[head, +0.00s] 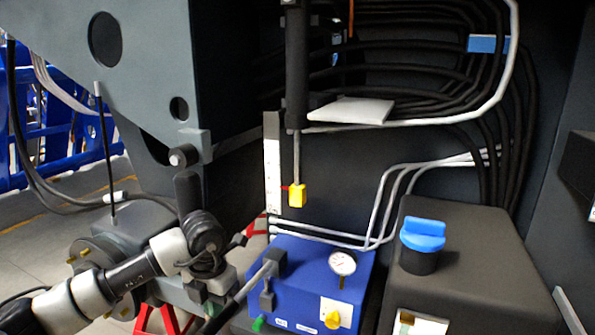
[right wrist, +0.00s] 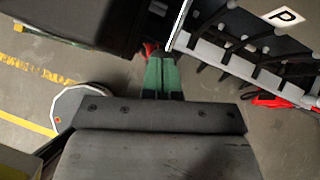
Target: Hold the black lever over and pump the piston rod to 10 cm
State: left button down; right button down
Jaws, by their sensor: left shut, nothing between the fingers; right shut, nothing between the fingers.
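The piston rod (head: 297,152) hangs upright out of a black cylinder (head: 297,70) and ends in a yellow block (head: 297,196). A pale scale strip (head: 272,165) stands to its left, with a small red pointer by the block. A blue pump box (head: 310,290) sits below. My left gripper (head: 206,298) is shut and empty, left of the bar; contact is unclear. My right gripper (right wrist: 163,80) is shut and empty, with green fingers.
A gauge (head: 342,262) and a yellow knob (head: 333,320) are on the blue box. A black tank (head: 460,250) with a blue cap (head: 423,234) stands to the right. Hoses fill the back. A dark chassis panel (right wrist: 70,20) lies ahead of the right gripper.

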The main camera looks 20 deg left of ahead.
pick_arm(q)
notch_tip(320, 180, up, 2)
jog(key=shift+r, duration=0.1)
pick_arm(e)
notch_tip(320, 180, up, 8)
jog(key=shift+f, duration=0.25)
dwell(0.6)
jog(key=shift+r, duration=0.1)
jog(key=v, duration=1.1)
jog(key=shift+s+r, duration=0.3)
jog(key=shift+d, duration=0.1)
dwell(0.5)
